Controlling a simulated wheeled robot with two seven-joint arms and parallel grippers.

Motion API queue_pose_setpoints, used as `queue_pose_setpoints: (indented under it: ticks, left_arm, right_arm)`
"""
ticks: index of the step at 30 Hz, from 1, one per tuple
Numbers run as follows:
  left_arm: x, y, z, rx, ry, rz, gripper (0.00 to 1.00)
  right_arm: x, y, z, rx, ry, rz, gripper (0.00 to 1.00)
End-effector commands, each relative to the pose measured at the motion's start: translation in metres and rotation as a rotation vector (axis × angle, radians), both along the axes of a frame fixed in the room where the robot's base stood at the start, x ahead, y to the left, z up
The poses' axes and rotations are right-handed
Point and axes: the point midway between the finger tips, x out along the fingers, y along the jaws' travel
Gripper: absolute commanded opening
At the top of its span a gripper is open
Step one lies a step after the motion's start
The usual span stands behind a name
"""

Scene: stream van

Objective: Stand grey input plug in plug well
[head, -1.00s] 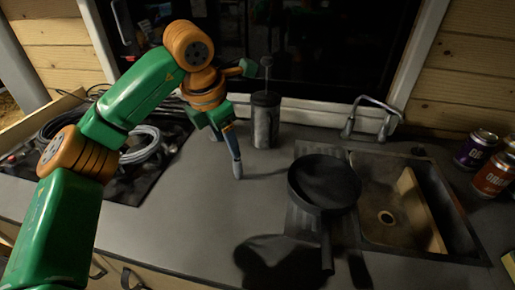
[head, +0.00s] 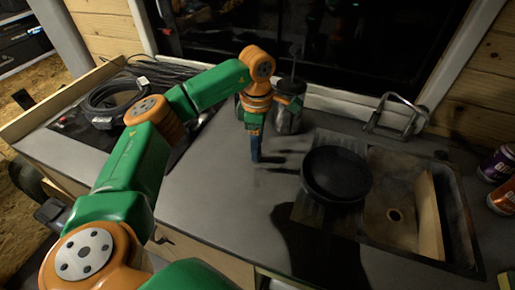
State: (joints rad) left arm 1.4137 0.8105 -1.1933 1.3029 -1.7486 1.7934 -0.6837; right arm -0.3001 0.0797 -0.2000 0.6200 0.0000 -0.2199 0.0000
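My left gripper (head: 256,150) points straight down just above or at the grey counter, left of the pan. Its fingers look dark blue and close together. I cannot tell whether a plug is between them. I cannot make out the grey input plug or the plug well anywhere in view. A coil of black cable (head: 104,97) with a white tag lies at the left, partly behind my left arm. My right gripper is not in view.
A dark lidded cup (head: 289,119) with a tall stem stands just behind the gripper. A black pan (head: 336,174) sits right of it, beside a sink (head: 380,222) with a bent tap (head: 396,116). Cans (head: 503,198) stand far right. The front counter (head: 215,205) is clear.

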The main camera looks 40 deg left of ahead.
Motion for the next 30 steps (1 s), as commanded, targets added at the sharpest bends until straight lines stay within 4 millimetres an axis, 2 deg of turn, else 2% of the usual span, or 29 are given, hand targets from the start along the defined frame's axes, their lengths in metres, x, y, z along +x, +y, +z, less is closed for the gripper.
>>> queue_pose_setpoints:
  ticks: [1,6,16,20,23,26,27,30]
  left_arm:
    - [0.000,0.000,0.000,0.000,0.000,0.000,0.47]
    - [0.000,0.000,0.000,0.000,0.000,0.000,0.01]
    - [0.000,0.000,0.001,0.000,-0.001,0.000,0.00]
    - [0.001,0.000,0.011,-0.001,-0.003,0.000,0.00]
    - [0.001,0.000,0.031,-0.001,-0.006,0.000,0.00]
    - [-0.017,-0.010,0.053,0.001,-0.009,-0.006,0.00]
    - [-0.025,-0.014,0.069,0.003,-0.009,-0.005,0.00]
    - [-0.047,-0.025,0.101,0.005,-0.008,-0.005,0.00]
  right_arm:
    - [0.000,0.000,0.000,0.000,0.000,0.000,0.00]
    - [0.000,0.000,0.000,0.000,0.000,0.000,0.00]
    - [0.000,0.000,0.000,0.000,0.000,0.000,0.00]
    - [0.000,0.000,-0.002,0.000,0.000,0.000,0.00]
    - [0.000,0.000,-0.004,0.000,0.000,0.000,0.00]
    - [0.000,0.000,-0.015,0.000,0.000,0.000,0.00]
    - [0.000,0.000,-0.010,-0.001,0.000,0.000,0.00]
    - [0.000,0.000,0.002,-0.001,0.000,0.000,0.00]
